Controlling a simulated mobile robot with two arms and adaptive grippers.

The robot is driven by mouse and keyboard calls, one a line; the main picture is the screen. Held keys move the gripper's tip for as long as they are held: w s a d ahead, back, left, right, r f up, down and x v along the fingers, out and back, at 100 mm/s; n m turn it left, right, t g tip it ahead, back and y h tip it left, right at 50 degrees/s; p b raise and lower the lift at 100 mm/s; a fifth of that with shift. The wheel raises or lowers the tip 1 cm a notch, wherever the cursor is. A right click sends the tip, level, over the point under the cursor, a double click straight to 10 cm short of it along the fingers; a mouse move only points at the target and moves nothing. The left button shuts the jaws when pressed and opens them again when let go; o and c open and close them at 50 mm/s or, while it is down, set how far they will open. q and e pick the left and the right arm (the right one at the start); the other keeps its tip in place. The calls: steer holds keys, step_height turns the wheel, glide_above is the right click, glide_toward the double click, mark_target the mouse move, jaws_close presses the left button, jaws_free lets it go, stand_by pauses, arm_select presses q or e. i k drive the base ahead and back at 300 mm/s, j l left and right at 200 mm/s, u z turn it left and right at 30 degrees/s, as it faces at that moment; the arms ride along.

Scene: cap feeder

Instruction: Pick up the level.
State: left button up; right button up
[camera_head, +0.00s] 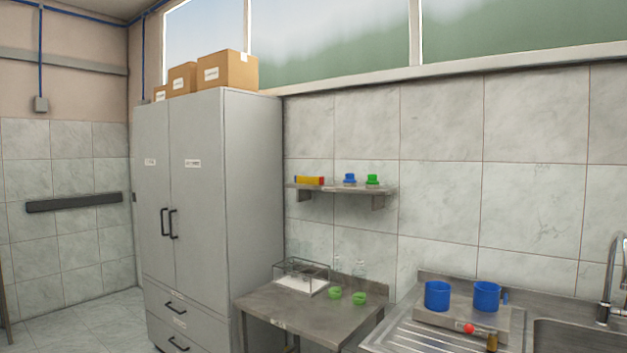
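The level (309,181) looks like a small yellow bar with a dark end and a reddish end. It lies at the left end of the grey wall shelf (345,189), just right of the tall cabinet. Neither of my grippers shows in the head view, so nothing can be seen touching the level.
On the shelf, a blue item (349,179) and a green item (372,181) stand right of the level. Below are a metal table (300,311) with a clear box, bottles and green cups, and a sink counter (400,335) with blue mugs. The grey cabinet (252,190) stands left.

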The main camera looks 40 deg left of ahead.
mark_target(298, 179)
steer(key=i+j+z, duration=0.1)
steer(key=j, duration=0.4)
steer(key=i+j+z, duration=0.1)
steer(key=j, duration=0.45)
steer(key=i+j+z, duration=0.1)
steer(key=j, duration=0.45)
steer(key=i+j+z, duration=0.1)
steer(key=j, duration=0.45)
steer(key=i+j+z, duration=0.1)
steer(key=j, duration=0.45)
steer(key=i, duration=0.1)
